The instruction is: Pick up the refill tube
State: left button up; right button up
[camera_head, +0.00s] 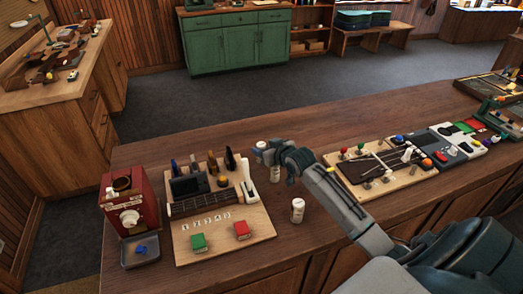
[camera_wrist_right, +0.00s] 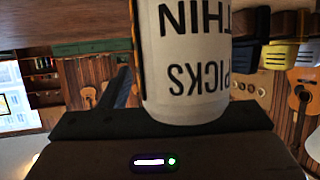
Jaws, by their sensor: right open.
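A white refill tube (camera_head: 260,146) shows at the tip of my right gripper (camera_head: 268,155), partly hidden by it. In the right wrist view a white tube (camera_wrist_right: 185,65) with upside-down lettering "THIN PICKS" fills the space close in front of the gripper's dark body. My right gripper is open around or right beside this tube; whether the fingers touch it I cannot tell. A second white tube (camera_head: 297,210) stands upright on the wooden counter (camera_head: 320,240), nearer to me and below my right wrist. My left gripper is not in view.
A red machine (camera_head: 130,200) with a tray stands further left. A board with levers (camera_head: 350,180) lies right, close to my right arm.

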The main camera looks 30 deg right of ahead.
jog(key=shift+p+x, duration=0.35)
jog(key=shift+x, duration=1.15)
jog(key=shift+s, duration=0.1)
jog(key=shift+c, duration=1.3)
jog(key=c, duration=0.8)
